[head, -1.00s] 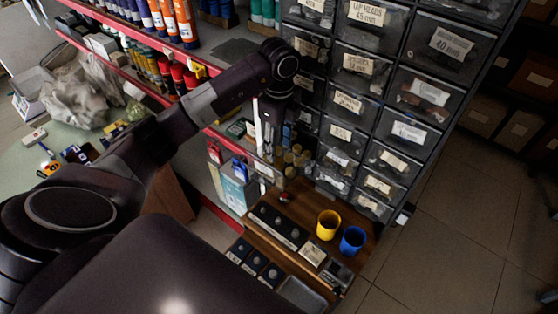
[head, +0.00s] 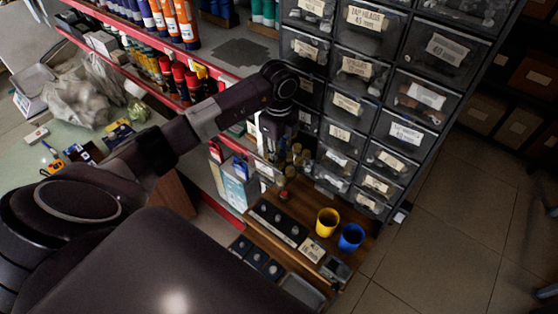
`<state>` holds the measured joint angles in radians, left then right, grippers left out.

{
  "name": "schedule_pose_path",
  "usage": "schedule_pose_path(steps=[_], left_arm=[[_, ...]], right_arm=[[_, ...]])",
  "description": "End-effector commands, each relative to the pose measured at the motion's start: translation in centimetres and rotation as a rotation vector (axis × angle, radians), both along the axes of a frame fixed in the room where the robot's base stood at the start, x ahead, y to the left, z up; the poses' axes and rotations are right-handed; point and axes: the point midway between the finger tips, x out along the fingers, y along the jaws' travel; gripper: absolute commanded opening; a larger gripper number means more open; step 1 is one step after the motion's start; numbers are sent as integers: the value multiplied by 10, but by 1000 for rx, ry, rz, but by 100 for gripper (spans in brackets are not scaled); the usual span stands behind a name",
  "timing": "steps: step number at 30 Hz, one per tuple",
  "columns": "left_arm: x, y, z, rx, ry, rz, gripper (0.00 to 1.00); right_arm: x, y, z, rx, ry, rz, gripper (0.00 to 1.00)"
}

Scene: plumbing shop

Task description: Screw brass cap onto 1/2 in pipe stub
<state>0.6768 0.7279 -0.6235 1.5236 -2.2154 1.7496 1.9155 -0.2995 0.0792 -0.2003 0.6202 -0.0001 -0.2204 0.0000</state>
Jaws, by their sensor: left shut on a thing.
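My left gripper (head: 283,168) hangs pointing down over the wooden bench board, in front of the drawer cabinet. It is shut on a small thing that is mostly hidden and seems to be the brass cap. A small red and grey piece (head: 284,194) stands on the board just below the fingertips; I cannot tell whether they touch. A dark strip (head: 268,224) with several small round stubs lies nearer on the board. Which stub is the 1/2 in one is too small to read. My right gripper is not in view.
A yellow cup (head: 327,222) and a blue cup (head: 351,237) stand right of the strip. The drawer cabinet (head: 400,133) rises close behind the gripper. Shelves with bottles and boxes (head: 235,186) are at left. A grey tray (head: 303,293) lies in front.

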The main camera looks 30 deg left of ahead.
Motion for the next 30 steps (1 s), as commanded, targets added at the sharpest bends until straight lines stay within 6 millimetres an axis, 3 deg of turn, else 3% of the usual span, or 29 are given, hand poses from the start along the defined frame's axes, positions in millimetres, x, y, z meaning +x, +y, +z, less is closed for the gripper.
schedule_pose_path(steps=[11, 17, 20, 25, 30], left_arm=[[0, 0, 3, 0, -2, 0, 2], [2, 0, 20, 1, -5, 0, 2], [2, 1, 39, 1, -7, 0, 2], [3, 0, 87, 0, -11, 0, 2], [2, 1, 139, 3, -7, 0, 2]], right_arm=[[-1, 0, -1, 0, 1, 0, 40], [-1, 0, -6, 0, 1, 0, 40], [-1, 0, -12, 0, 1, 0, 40], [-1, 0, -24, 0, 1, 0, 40], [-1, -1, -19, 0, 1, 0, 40]])
